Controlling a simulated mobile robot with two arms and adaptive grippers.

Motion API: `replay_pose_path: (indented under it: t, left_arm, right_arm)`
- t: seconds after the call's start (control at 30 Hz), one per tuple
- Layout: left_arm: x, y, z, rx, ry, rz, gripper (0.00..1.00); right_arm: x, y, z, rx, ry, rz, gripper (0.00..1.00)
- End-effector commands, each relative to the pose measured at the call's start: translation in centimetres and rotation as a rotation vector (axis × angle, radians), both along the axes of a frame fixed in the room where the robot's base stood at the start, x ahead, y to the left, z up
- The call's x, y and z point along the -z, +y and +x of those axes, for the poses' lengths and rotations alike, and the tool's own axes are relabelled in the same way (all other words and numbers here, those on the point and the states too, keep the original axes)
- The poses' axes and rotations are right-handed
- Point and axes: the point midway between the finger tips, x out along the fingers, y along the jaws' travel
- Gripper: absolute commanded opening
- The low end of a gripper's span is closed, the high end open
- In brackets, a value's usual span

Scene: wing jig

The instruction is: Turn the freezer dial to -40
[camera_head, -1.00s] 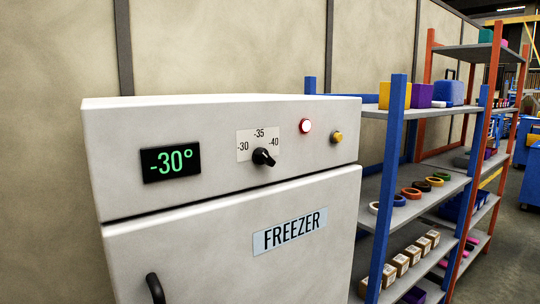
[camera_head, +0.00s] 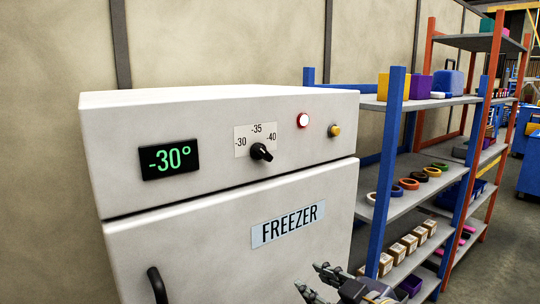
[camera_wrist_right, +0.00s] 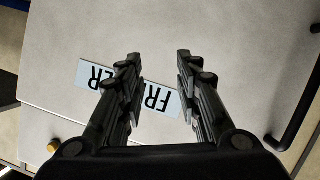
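The black freezer dial (camera_head: 261,152) sits on the upper front panel, on a white scale plate (camera_head: 254,138) marked -30, -35 and -40. The green display (camera_head: 170,158) reads -30°. My right gripper (camera_head: 313,280) shows at the bottom of the head view, to the right of and below the dial, well apart from it. In the right wrist view the gripper (camera_wrist_right: 157,58) has its two fingers spread, with nothing between them but the freezer door and its FREEZER label (camera_wrist_right: 165,98) behind. The left gripper is in neither view.
The white freezer (camera_head: 200,240) has a black door handle (camera_head: 157,286), a lit red-rimmed lamp (camera_head: 303,120) and a yellow button (camera_head: 335,130). A blue and orange shelf (camera_head: 392,150) with rings and boxes stands close on the right. The space before the panel is clear.

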Motion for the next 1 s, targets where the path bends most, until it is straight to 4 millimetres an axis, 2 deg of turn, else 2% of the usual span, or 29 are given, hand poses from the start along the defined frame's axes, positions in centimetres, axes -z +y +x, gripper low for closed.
replay_pose_path:
  t: [0.03, 0.3, 0.4, 0.5, 0.6, 0.77, 1.0]
  left_arm:
    - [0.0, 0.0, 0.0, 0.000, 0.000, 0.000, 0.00]
    - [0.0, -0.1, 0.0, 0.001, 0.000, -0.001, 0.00]
    - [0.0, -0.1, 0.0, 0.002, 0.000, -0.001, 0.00]
    - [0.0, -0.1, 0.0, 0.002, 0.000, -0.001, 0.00]
    - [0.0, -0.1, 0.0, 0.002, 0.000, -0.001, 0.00]
    - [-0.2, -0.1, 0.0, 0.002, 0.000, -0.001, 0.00]
    - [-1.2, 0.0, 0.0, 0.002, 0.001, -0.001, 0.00]
  right_arm:
    - [-2.7, 0.3, 0.5, -0.025, -0.060, -0.016, 0.32]
    - [-14.6, 2.1, 0.8, -0.146, -0.318, -0.087, 0.32]
    - [-18.1, 2.4, 0.4, -0.175, -0.392, -0.110, 0.32]
    - [-20.7, 2.6, -0.2, -0.195, -0.444, -0.128, 0.32]
    - [-22.2, 2.8, -0.6, -0.208, -0.475, -0.137, 0.32]
    - [-23.0, 3.1, -0.3, -0.214, -0.488, -0.140, 0.32]
    - [-23.1, 5.4, 2.7, -0.215, -0.486, -0.139, 0.32]
